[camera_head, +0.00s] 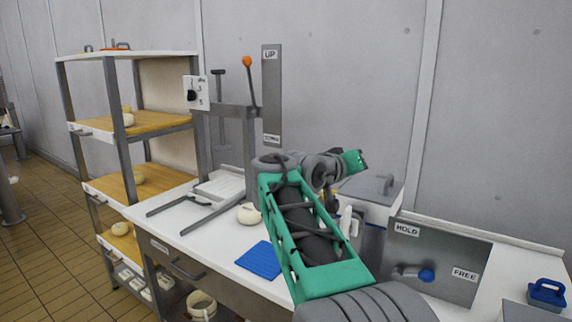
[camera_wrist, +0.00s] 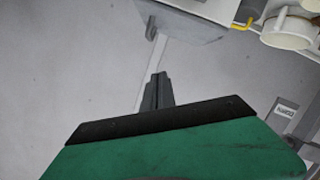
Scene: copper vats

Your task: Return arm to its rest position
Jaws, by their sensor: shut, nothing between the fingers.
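My green and grey arm (camera_head: 310,235) reaches up from the bottom of the head view over the white worktop, its far end bent to the right in front of the grey wall. I cannot make out the fingers in the head view. In the wrist view my gripper (camera_wrist: 158,78) shows as two dark fingers pressed together, with nothing between them. Grey wall or floor-like surface lies beyond the fingertips, and they touch nothing that I can see.
A press with an orange-knobbed lever (camera_head: 247,62) stands on the worktop, left of my arm. A blue mat (camera_head: 261,260) lies near the front edge. A HOLD/FREE panel (camera_head: 436,262) and a blue-handled item (camera_head: 546,293) are at right. A shelf rack (camera_head: 126,120) stands at left.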

